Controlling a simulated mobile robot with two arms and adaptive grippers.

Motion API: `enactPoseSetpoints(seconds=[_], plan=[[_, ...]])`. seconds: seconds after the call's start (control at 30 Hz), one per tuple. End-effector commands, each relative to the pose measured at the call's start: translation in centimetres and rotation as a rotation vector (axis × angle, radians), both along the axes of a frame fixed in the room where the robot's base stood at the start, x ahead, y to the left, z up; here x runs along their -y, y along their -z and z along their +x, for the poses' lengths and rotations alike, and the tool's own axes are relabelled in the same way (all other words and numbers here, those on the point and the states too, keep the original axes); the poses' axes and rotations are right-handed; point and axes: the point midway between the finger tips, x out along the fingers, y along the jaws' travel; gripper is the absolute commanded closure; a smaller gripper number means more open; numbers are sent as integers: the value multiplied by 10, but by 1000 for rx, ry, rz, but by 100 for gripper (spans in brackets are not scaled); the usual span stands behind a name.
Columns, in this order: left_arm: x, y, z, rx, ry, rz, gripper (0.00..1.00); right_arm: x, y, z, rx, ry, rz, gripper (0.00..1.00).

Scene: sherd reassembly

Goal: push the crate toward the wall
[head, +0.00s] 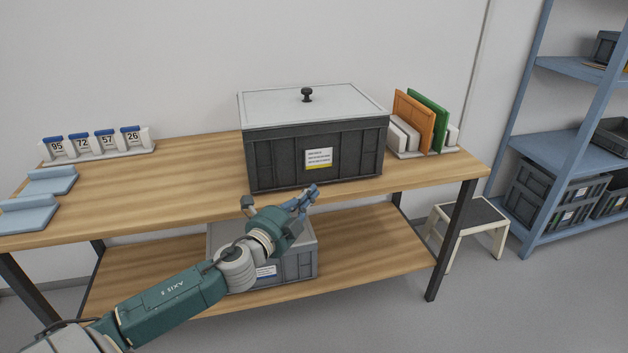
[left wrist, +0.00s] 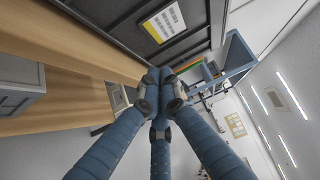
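The dark grey crate (head: 280,163) stands upright on the wooden tabletop, close to the front edge. It has a pale lid (head: 345,98) with a black knob and a white and yellow label on its front. The crate's front also shows at the top of the left wrist view (left wrist: 118,20). My left gripper (head: 308,196) is in front of the crate, low near its front face. Its blue fingers (left wrist: 160,76) are brought together with nothing between them. I cannot tell whether the fingertips touch the crate. My right gripper is in neither view.
The wall (head: 190,60) rises behind the table (head: 140,195). Orange and green boards (head: 412,118) stand in a rack right of the crate. Numbered holders (head: 95,143) and blue trays (head: 48,182) lie at left. A grey crate (head: 300,262) sits on the lower shelf. A stool (head: 468,215) stands right.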

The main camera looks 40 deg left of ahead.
Motion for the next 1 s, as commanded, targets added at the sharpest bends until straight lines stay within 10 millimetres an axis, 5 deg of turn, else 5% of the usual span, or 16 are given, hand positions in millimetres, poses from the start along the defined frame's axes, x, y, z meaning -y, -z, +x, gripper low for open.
enactPoseSetpoints(seconds=[0.2, 0.4, 1.0], plan=[[-7, -1, 38, 2, -4, 2, 100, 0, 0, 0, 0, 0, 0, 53], [-27, 0, 53, 0, -1, 1, 100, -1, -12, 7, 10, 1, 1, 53], [-38, 0, 62, 0, -3, -1, 100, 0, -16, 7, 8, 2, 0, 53]])
